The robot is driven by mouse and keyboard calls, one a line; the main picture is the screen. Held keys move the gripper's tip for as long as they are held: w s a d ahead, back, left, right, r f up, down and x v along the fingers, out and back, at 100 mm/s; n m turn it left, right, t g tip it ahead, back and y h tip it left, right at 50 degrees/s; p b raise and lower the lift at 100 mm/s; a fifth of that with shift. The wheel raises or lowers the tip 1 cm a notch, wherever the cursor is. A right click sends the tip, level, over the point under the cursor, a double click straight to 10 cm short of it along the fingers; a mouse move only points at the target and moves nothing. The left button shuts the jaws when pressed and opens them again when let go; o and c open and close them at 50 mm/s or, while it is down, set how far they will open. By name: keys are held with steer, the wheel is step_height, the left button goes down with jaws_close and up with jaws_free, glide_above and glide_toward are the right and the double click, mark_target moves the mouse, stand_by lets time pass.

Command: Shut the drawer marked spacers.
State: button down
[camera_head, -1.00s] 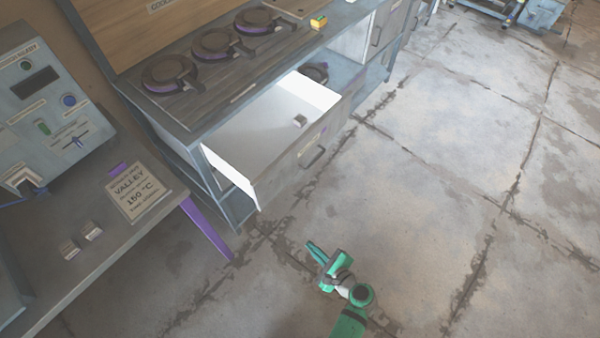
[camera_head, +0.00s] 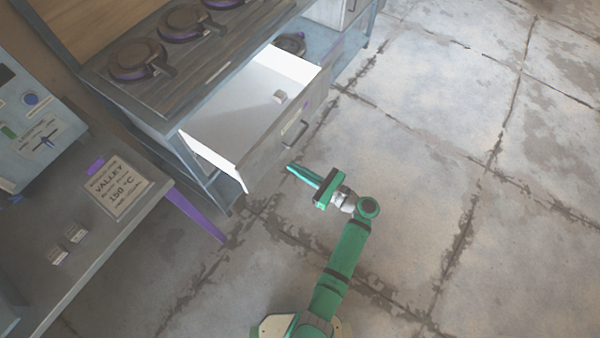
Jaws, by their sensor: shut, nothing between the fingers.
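The drawer (camera_head: 262,155) stands pulled out of the grey workbench, with white inner walls and a grey front bearing a dark bar handle (camera_head: 294,133). A label on the drawer front is too small and slanted to read. My green gripper (camera_head: 291,167) is shut and empty. In the picture its tips are just below and right of the drawer front, near the handle, pointing toward the front. A small gap shows between them; I cannot tell the exact depth.
Round dark clamps (camera_head: 137,60) stand on the workbench top. The floor (camera_head: 450,160) at right is clear.

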mark_target(269, 153)
steer(key=x, duration=0.7)
steer(key=shift+w+a, duration=0.15)
steer(key=shift+a, duration=0.25)
